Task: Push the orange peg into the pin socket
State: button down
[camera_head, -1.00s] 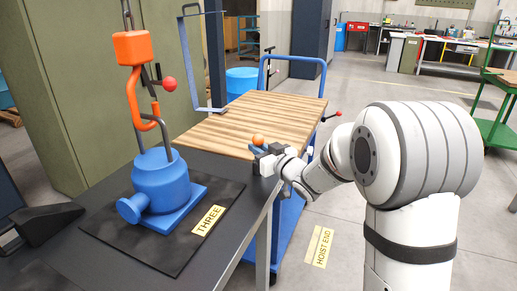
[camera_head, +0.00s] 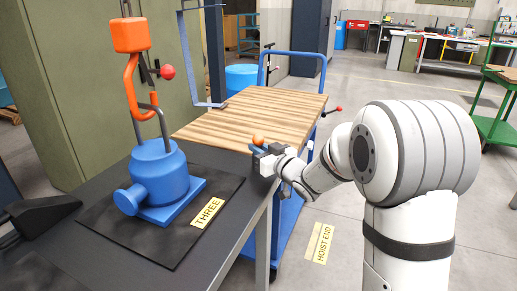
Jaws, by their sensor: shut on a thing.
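My gripper (camera_head: 258,149) is near the middle of the picture, over the right edge of the dark table, in front of the wooden cart top. It is shut on the orange peg (camera_head: 258,139); only the peg's rounded orange end shows above the jaws. The rest of the peg is hidden by the gripper. I cannot make out the pin socket, nor whether the peg touches anything below.
A blue housing (camera_head: 160,172) with a grey lifting loop stands on a black mat (camera_head: 180,245) marked THREE. An orange hoist hook (camera_head: 134,88) hangs at its loop. A wooden-topped blue cart (camera_head: 245,112) stands behind my gripper.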

jog(key=shift+f+b, duration=0.4)
jog(key=shift+f, duration=0.15)
jog(key=c, duration=1.3)
grip_release()
jog(key=shift+a, duration=0.1)
jog(key=shift+c, duration=0.2)
jog(key=shift+p+v, duration=0.7)
jog(key=shift+v, duration=3.3)
jog(key=shift+r, duration=0.1)
